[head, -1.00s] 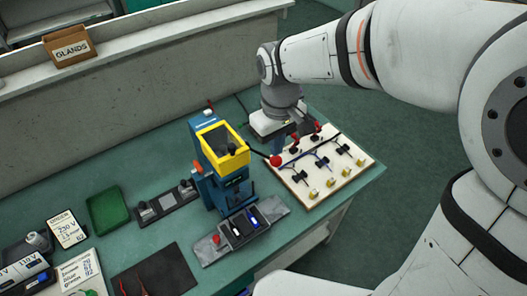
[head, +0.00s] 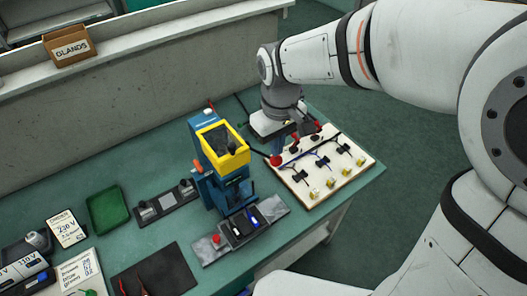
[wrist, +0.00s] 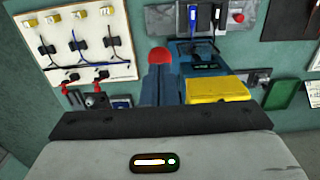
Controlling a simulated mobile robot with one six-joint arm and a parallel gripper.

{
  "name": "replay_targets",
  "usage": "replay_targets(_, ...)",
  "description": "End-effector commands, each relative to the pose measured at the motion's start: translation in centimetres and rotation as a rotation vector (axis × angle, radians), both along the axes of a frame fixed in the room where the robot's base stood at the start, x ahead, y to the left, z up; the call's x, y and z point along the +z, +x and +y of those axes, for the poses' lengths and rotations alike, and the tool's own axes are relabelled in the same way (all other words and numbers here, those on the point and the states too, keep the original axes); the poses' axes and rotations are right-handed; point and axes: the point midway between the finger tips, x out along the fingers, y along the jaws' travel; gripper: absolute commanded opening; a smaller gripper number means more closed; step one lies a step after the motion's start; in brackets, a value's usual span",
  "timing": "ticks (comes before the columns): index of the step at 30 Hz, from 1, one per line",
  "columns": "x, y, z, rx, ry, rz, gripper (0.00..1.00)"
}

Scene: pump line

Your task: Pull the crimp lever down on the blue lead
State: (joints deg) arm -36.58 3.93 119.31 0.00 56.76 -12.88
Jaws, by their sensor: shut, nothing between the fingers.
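The crimp press (head: 228,170) is blue with a yellow guard on top. Its lever ends in a red ball knob (head: 276,160), which also shows in the wrist view (wrist: 170,55). The lever's arm is mostly hidden. My gripper (wrist: 159,72) is shut and empty, its blue fingers pointing at the knob. The fingertips appear at or just short of the knob; I cannot tell whether they touch. A blue lead (head: 321,159) lies among dark leads on the white board (head: 352,178). A blue piece (head: 252,215) sits in the grey fixture in front of the press.
The board, with red clips and yellow-white fittings, lies right of the press near the bench edge. A green tray (head: 108,208), a dark mat (head: 155,272) and label cards are to the left. The low wall (head: 130,105) runs behind the bench.

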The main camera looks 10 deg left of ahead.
Motion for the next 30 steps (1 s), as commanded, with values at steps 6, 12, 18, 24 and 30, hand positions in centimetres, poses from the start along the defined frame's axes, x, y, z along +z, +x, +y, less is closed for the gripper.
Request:
replay_targets(6, -1.1, 0.0, 0.0, 0.0, -0.001, 0.001, 0.0)
replay_targets(12, -1.9, 0.0, 0.0, 0.0, 0.0, 0.0, 0.0)
replay_targets(18, -2.1, -0.1, -0.1, 0.0, 0.0, 0.0, 0.0)
replay_targets(24, -3.3, -0.4, -0.5, 0.0, 0.001, -0.001, 0.0)
replay_targets(30, -3.4, -0.5, -0.7, 0.0, 0.0, 0.0, 0.0)
